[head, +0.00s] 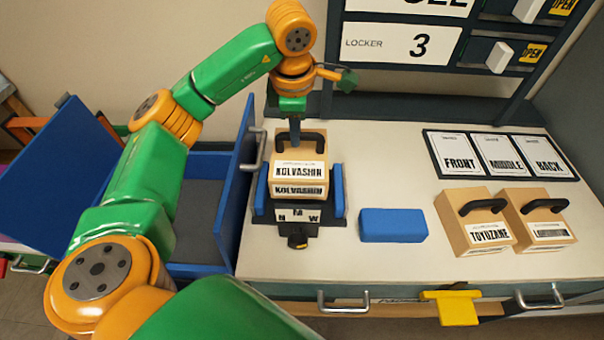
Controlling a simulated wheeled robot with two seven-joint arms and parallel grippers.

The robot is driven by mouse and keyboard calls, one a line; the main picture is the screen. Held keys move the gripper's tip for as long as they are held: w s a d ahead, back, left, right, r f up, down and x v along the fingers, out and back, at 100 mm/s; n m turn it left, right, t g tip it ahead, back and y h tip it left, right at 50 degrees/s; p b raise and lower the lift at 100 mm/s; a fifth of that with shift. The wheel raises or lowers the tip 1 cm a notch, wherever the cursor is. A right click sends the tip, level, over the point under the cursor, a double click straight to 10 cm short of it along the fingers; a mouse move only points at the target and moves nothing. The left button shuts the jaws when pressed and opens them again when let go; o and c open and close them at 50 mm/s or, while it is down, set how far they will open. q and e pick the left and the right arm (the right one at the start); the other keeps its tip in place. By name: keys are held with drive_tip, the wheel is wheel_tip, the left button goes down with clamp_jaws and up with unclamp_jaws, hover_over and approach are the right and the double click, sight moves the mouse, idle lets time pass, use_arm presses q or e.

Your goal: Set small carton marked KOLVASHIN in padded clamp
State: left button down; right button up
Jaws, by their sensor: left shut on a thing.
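The small tan carton marked KOLVASHIN (313,186) has a black handle on top and white labels. It is upright between the blue pads of the padded clamp (339,192). I cannot tell whether its base rests on the clamp or whether the pads touch its sides. The clamp has a dark base, a letter plate in front and a black knob. My left gripper (295,138) is above the carton, shut on its handle; the fingertips are partly hidden. My right gripper is not in view.
A blue block (393,225) lies right of the clamp. Cartons marked TOYUZANE (470,225) and another name (535,218) stand further right, before a FRONT/MIDDLE/BACK board (500,156). Lockers (405,43) rise behind. An open blue drawer or bin (205,215) is left of the counter.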

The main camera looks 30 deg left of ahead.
sight(296, 154)
use_arm(q)
wheel_tip(296, 154, down, 9)
drive_tip(key=shift+r+p, duration=0.2)
drive_tip(key=shift+p, duration=0.4)
drive_tip(key=shift+f, duration=0.35)
drive_tip(key=c, duration=0.8)
unclamp_jaws()
drive_tip(key=shift+o, duration=0.2)
